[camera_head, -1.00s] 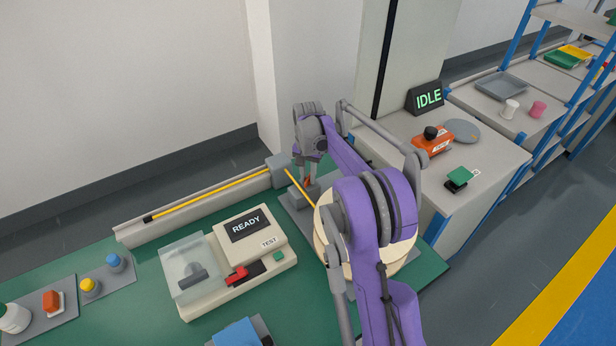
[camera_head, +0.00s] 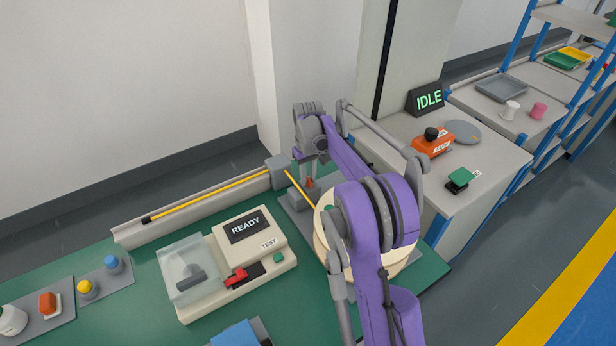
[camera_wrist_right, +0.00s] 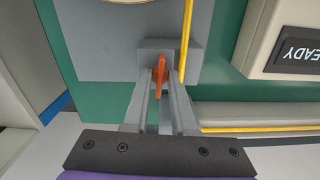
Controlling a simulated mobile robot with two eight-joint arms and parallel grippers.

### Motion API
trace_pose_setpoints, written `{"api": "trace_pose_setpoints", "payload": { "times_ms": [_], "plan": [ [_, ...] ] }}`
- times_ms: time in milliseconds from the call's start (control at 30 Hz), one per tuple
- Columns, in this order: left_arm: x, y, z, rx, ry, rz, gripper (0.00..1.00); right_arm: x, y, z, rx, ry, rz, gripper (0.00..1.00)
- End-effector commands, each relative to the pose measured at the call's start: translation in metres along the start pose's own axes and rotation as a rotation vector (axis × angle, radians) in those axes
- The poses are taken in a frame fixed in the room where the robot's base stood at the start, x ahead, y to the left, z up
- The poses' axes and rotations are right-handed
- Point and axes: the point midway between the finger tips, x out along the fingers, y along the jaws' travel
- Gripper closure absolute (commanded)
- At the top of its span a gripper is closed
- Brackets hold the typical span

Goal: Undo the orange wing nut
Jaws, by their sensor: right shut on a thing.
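The orange wing nut (camera_head: 309,183) sits at the grey block (camera_head: 299,200) beside the cable reel (camera_head: 321,238). It also shows in the right wrist view (camera_wrist_right: 160,77), upright between the fingertips. My right gripper (camera_head: 310,178) reaches down over it from above; in the wrist view the right gripper (camera_wrist_right: 161,85) is shut on the wing nut, one finger on each side. The yellow cable (camera_head: 299,187) runs close by the block. Most of the reel is hidden behind my right arm. My left gripper is not in view.
A tester reading READY (camera_head: 246,227) with a clear lid (camera_head: 192,270) stands left of the reel. A long grey channel (camera_head: 210,202) holding yellow cable runs along the bench's back. A side cabinet carries an IDLE sign (camera_head: 427,97) and an orange button box (camera_head: 432,145).

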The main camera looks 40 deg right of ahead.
Motion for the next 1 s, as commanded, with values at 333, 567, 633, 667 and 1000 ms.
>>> {"api": "trace_pose_setpoints", "payload": {
  "times_ms": [333,567,633,667,1000],
  "plan": [
    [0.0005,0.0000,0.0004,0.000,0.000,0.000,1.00,-0.0005,0.0003,-0.0004,-0.082,0.002,0.000,1.00],
    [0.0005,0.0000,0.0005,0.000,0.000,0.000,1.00,-0.0006,0.0003,-0.0004,-0.087,0.002,0.000,1.00],
    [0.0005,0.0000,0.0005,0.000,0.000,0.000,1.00,-0.0005,0.0003,-0.0004,-0.087,0.002,0.000,1.00],
    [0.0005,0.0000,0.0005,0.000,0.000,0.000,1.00,-0.0005,0.0003,-0.0004,-0.087,0.002,0.001,1.00],
    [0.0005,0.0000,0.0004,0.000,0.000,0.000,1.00,-0.0003,0.0002,-0.0002,-0.086,0.001,0.000,0.45]
  ]
}}
